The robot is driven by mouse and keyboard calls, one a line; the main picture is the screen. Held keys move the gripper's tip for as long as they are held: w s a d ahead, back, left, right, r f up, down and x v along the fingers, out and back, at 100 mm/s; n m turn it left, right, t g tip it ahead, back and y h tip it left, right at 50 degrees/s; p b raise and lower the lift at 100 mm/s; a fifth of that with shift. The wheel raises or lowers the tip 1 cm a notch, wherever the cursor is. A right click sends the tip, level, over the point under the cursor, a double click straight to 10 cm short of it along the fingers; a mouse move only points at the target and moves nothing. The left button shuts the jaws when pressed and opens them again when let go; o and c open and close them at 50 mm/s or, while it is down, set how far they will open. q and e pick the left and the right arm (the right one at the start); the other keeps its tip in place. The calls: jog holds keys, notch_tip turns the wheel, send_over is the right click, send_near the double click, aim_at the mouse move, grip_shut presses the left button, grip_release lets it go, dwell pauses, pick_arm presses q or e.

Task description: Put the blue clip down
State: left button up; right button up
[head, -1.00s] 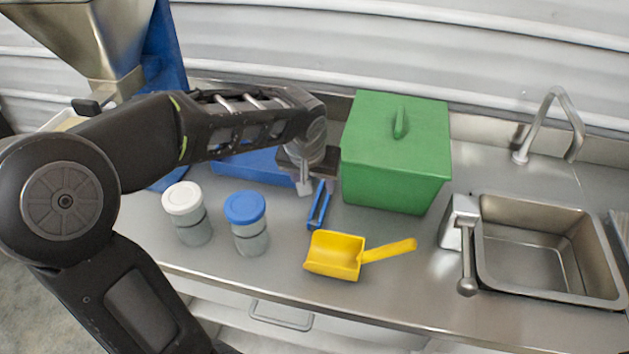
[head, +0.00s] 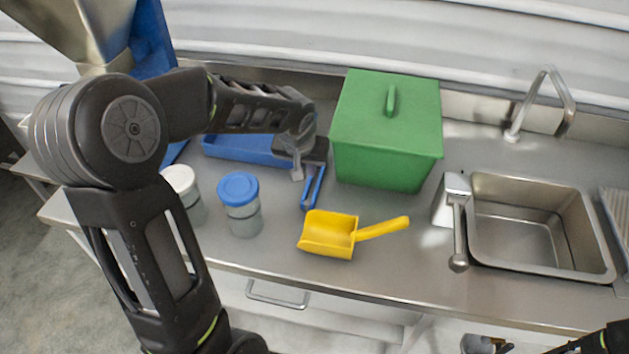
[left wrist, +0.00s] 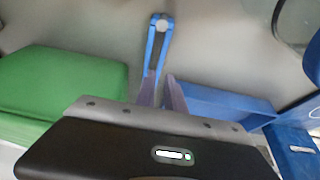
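The blue clip (head: 313,187) lies on the steel counter between the blue tray and the green box. It also shows in the left wrist view (left wrist: 157,45), with its near end by my fingertips. My left gripper (head: 298,172) is right at the clip's far end in the head view. In the left wrist view its two fingers (left wrist: 160,88) stand apart, with a gap beside the clip, so it looks open. The left finger partly covers the clip's near end. A cut-off part of my right arm (head: 608,338) shows at the bottom right; its fingers cannot be made out.
A lidded green box (head: 385,135) stands right of the clip, and a shallow blue tray (head: 250,150) lies to its left. A yellow scoop (head: 330,235), a blue-lidded jar (head: 240,205) and a white-lidded jar (head: 183,185) stand nearer the front edge. A sink (head: 540,225) is at right.

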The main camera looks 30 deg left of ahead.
aim_at(309, 180)
pick_arm(q)
jog(key=shift+w+f, duration=0.1)
jog(key=shift+f, duration=0.1)
jog(key=shift+p+x, duration=0.5)
jog(key=shift+x, duration=2.15)
grip_shut()
jog(key=shift+r, duration=0.15)
notch_tip(309, 180, up, 10)
jog(key=shift+b, duration=0.35)
